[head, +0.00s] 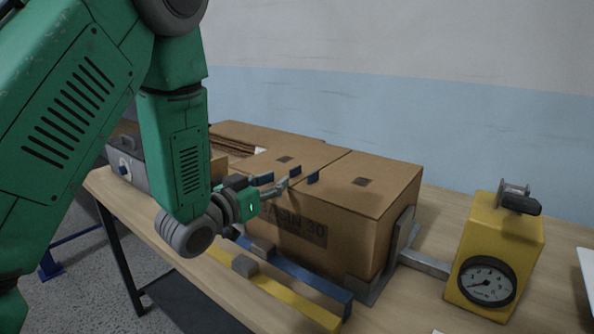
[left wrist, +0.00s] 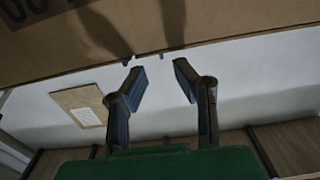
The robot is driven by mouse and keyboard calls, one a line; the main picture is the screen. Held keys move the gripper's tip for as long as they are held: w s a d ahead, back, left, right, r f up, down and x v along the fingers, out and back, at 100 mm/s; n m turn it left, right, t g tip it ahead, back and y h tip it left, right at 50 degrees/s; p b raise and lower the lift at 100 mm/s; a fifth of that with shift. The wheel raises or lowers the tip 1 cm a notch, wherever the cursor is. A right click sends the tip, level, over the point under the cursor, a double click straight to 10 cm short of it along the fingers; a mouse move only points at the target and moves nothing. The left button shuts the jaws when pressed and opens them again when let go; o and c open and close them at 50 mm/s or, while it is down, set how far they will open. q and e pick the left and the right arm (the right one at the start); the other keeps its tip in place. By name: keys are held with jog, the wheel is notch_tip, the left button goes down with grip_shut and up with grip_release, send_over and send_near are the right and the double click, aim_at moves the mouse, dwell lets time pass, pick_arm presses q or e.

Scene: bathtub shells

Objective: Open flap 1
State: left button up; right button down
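A brown cardboard box (head: 350,240) with printing on its front stands on the wooden table. Its top shows a left panel (head: 262,165) and a right panel (head: 385,178) with a seam between them, each with a dark square patch; both look flat. I cannot tell which is flap 1. My left gripper (head: 284,179) is at the front top edge, near the seam. In the left wrist view my left gripper (left wrist: 160,78) has its blue-padded fingers apart with nothing between them; the printed box face (left wrist: 240,25) is just beyond the tips. My right gripper is not in view.
A yellow block with a dial gauge (head: 487,281) stands right of the box. A metal bracket (head: 398,250) is against the box's right side. Blue (head: 305,280) and yellow (head: 285,300) bars lie in front. A grey case (head: 125,172) is at the left.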

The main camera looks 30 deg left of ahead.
aim_at(295, 170)
pick_arm(q)
jog(key=w, duration=0.7)
jog(key=shift+w+d+f, duration=0.1)
jog(key=shift+w+d, duration=0.05)
jog(key=shift+w, duration=0.2)
grip_shut()
